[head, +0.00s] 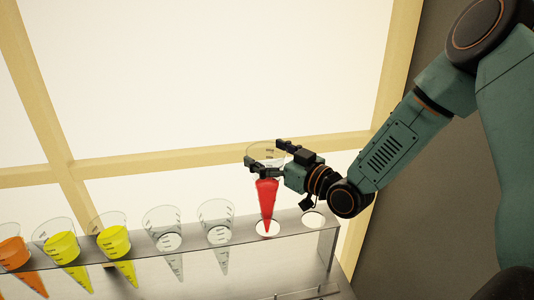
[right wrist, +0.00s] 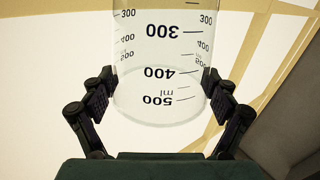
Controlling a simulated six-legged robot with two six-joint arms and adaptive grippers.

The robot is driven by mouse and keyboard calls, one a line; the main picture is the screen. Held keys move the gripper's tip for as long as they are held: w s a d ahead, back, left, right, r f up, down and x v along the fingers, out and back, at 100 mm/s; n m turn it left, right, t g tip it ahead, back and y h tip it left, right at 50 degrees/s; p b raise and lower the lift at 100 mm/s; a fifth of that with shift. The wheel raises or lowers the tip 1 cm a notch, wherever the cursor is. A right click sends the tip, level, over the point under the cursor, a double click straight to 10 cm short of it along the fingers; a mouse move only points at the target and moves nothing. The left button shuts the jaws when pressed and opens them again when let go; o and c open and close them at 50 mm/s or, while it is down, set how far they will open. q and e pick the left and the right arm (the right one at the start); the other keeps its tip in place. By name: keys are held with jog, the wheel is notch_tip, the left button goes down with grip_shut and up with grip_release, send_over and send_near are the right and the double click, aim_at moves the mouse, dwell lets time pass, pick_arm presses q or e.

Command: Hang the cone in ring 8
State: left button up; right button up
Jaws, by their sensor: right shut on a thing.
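My right gripper (head: 268,158) is shut on a clear measuring cone with red liquid (head: 266,196) in its lower part, near the cone's wide top. The cone is upright, point down. Its tip shows at an empty ring (head: 268,229), second from the right end of the shelf; I cannot tell whether the tip is just above it or inside. In the right wrist view both fingers of my right gripper (right wrist: 158,92) press the sides of the clear cone (right wrist: 160,50), marked 300, 400 and 500 ml. No ring numbers are readable. My left gripper is not in view.
The clear shelf (head: 290,258) runs along the bottom. An orange cone (head: 14,250), two yellow cones (head: 65,248) (head: 116,243) and two clear cones (head: 164,236) (head: 216,232) hang left of the held one. The rightmost ring (head: 314,220) is empty. A window frame (head: 130,166) stands behind.

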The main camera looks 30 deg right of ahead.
jog(key=b, duration=0.4)
send_over(275, 201)
jog(key=x, duration=0.3)
jog(key=shift+s+f, duration=0.2)
jog(key=shift+f, duration=2.1)
jog(key=shift+s+p, duration=0.1)
jog(key=shift+p, duration=0.25)
jog(key=shift+f, duration=0.1)
jog(key=shift+f+b, duration=3.45)
jog(key=shift+f, duration=0.55)
dwell(0.4)
